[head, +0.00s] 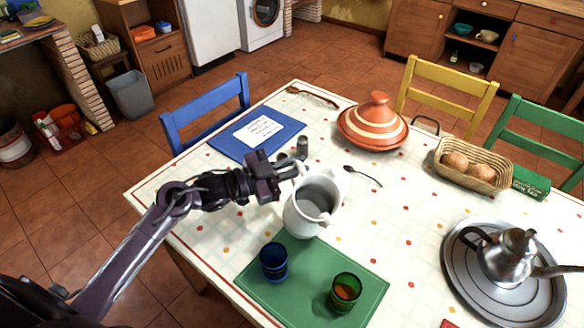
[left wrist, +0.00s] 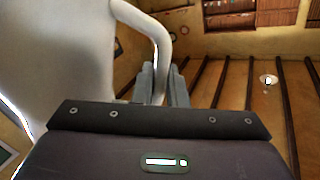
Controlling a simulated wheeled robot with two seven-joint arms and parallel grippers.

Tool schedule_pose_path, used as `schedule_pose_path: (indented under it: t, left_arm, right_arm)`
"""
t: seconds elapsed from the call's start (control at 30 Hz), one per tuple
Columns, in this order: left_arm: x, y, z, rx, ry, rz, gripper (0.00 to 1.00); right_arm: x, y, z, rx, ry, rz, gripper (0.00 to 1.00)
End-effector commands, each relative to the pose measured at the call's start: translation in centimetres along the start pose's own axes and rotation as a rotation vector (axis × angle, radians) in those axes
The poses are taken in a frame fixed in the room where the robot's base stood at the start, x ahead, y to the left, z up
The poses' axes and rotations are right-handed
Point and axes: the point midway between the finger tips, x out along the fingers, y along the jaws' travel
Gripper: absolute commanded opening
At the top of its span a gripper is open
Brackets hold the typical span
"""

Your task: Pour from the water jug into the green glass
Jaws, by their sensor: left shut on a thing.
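The white water jug (head: 308,212) is at the middle of the table in the head view, with grey water visible inside its mouth. My left gripper (head: 290,170) is shut on the jug's handle, on the jug's left side. In the left wrist view the fingers (left wrist: 164,85) close around the white handle (left wrist: 158,40), and the jug's body (left wrist: 60,70) fills the left. The green glass (head: 345,292) stands on the green mat (head: 300,290), to the lower right of the jug, with some orange-brown content. I cannot tell whether the jug's base touches the table. My right gripper is out of view.
A blue glass (head: 274,262) stands on the mat close below the jug. A silver tray (head: 462,290) with a metal pot (head: 510,255) is at the right. A tagine (head: 373,125), a bread basket (head: 472,168) and a spoon (head: 362,175) lie farther back. A blue mat (head: 230,140) lies behind the gripper.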

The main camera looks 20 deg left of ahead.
Motion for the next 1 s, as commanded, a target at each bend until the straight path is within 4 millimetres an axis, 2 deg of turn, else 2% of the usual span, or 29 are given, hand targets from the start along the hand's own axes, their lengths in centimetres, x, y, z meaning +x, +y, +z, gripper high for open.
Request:
schedule_pose_path:
  t: [0.13, 0.83, 1.0]
  left_arm:
    - [0.0, 0.3, -1.4, 0.099, 0.008, -0.003, 0.00]
    - [0.0, 5.3, -4.6, 0.354, 0.009, -0.005, 0.00]
    - [0.0, 5.0, -4.6, 0.350, 0.008, -0.006, 0.00]
  right_arm:
    - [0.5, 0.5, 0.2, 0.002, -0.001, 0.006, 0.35]
    - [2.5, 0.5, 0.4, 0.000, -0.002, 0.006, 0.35]
    - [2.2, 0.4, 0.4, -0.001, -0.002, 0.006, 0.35]
